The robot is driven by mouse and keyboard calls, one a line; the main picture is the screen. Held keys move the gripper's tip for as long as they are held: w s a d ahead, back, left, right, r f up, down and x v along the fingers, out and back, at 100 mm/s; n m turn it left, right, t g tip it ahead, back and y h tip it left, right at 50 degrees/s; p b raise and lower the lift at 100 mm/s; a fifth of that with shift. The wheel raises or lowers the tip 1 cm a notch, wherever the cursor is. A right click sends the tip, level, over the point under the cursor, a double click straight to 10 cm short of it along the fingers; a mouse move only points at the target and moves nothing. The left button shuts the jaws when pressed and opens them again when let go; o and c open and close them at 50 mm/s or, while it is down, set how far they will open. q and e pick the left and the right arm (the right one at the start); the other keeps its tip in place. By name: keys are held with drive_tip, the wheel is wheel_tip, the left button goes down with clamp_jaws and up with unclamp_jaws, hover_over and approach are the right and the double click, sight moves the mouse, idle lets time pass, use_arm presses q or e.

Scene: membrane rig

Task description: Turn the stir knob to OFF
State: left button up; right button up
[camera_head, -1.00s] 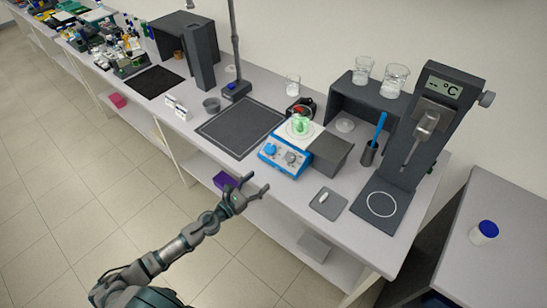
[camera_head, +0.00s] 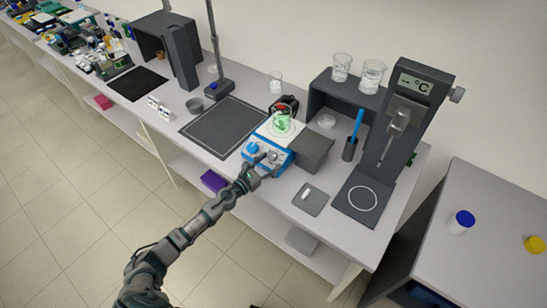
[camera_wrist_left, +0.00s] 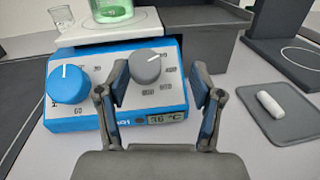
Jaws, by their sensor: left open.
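The blue hotplate stirrer (camera_head: 281,154) stands on the bench with a white top plate (camera_wrist_left: 130,30). Its front carries a blue knob (camera_wrist_left: 68,84) on the left and a grey knob (camera_wrist_left: 147,68) on the right; I cannot read which is the stir knob. The white marks on both knobs show in the left wrist view. A beaker of green liquid (camera_head: 281,122) stands on the plate. My left gripper (camera_wrist_left: 160,86) is open and empty at the stirrer's front. My right gripper is not in view.
A dark grey box (camera_head: 314,150) stands right of the stirrer. A dark mat (camera_head: 222,125) lies left of the stirrer.

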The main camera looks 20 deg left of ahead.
sight(266, 164)
use_arm(q)
drive_tip(key=shift+w+d, duration=0.35)
drive_tip(key=shift+w, duration=0.25)
drive_tip(key=shift+w+a, duration=0.15)
drive_tip(key=shift+w, duration=0.15)
drive_tip(key=a, duration=0.2)
drive_tip(key=w+a, duration=0.1)
drive_tip(key=shift+f, duration=0.4)
drive_tip(key=shift+d, duration=0.2)
drive_tip(key=shift+c, duration=0.2)
drive_tip(key=shift+s+d+r, duration=0.1)
drive_tip(key=shift+d+r, duration=0.05)
drive_tip(key=shift+d, duration=0.5)
drive_tip(key=shift+d+r, duration=0.1)
drive_tip(key=shift+d, duration=0.5)
drive_tip(key=c, duration=1.1)
drive_tip(key=shift+a, duration=0.1)
drive_tip(key=shift+a+f, duration=0.1)
drive_tip(key=shift+a, duration=0.45)
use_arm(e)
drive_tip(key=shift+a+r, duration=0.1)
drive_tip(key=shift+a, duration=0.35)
